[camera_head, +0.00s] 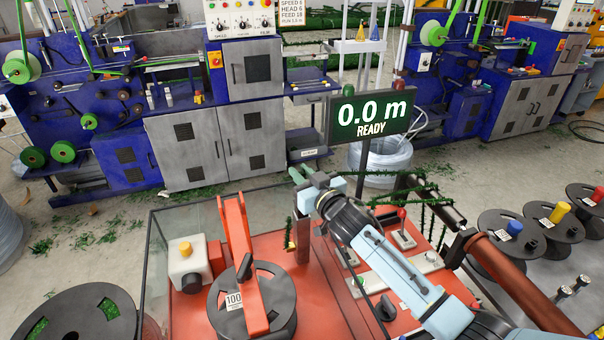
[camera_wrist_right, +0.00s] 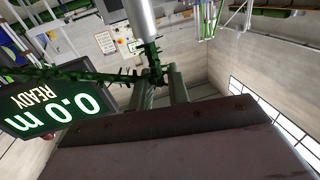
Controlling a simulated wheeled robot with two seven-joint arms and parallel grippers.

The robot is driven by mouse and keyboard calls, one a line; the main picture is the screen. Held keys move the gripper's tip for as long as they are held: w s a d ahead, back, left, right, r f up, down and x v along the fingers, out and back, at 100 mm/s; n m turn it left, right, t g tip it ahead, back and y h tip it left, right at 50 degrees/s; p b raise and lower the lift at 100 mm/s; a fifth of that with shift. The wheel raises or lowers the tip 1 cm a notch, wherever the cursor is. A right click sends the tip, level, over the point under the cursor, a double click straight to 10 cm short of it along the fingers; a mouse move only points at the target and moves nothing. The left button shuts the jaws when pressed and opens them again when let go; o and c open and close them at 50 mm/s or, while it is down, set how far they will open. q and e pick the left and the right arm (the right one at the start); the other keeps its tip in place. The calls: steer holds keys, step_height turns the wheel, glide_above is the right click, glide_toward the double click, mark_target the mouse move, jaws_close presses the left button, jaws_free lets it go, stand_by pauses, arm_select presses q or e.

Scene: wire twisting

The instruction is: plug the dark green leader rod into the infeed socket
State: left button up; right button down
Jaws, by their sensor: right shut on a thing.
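My right gripper (camera_head: 303,178) is at the end of the light blue arm, over the red machine bed and left of the display's lower edge. In the right wrist view its two grey-green fingers (camera_wrist_right: 162,92) are shut on a dark green piece, seemingly the leader rod (camera_wrist_right: 152,52); bristly green wire partly hides it. A pale metal tube (camera_wrist_right: 140,19) lines up with the rod's far end and seems to meet it. I cannot tell whether this tube is the infeed socket, or whether the rod is inside it. My left gripper is not in view.
The display (camera_head: 370,118) reads 0.0 m READY and stands close behind the gripper. Bristly green wire (camera_head: 400,203) spans to its right. A brown bar (camera_head: 520,280) is at the right. A black spool (camera_head: 255,310) with an orange arm sits front left.

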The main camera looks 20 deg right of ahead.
steer(key=shift+f, duration=0.25)
steer(key=c, duration=1.3)
jaws_free()
steer(key=shift+o, duration=0.2)
steer(key=shift+s, duration=0.15)
steer(key=b+v, duration=0.1)
steer(key=v, duration=1.2)
steer(key=shift+f, duration=0.1)
